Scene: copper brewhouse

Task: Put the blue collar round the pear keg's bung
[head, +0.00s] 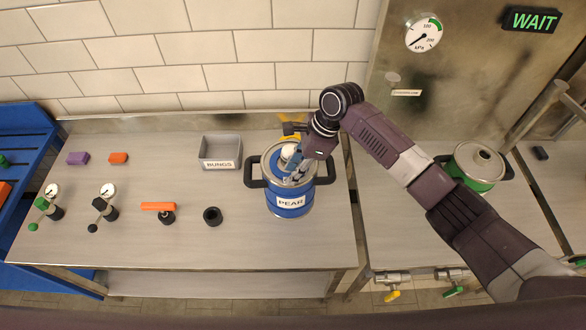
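The pear keg (291,212) is a blue pot-like keg with dark side handles and a "PEAR" label. It stands upright near the right end of the left steel bench. A pale bung (288,151) shows at the middle of its top. Blue shows around the fingertips, but I cannot tell the blue collar from the blue keg top. My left gripper is not in view.
A grey bin (220,164) labelled "BUNGS" stands left of the keg. Purple (77,158) and orange (118,158) blocks, gauge fittings, an orange-handled valve (158,206) and a black ring (212,216) occupy the bench. A green keg (475,172) stands right. A sign (531,20) reads "WAIT".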

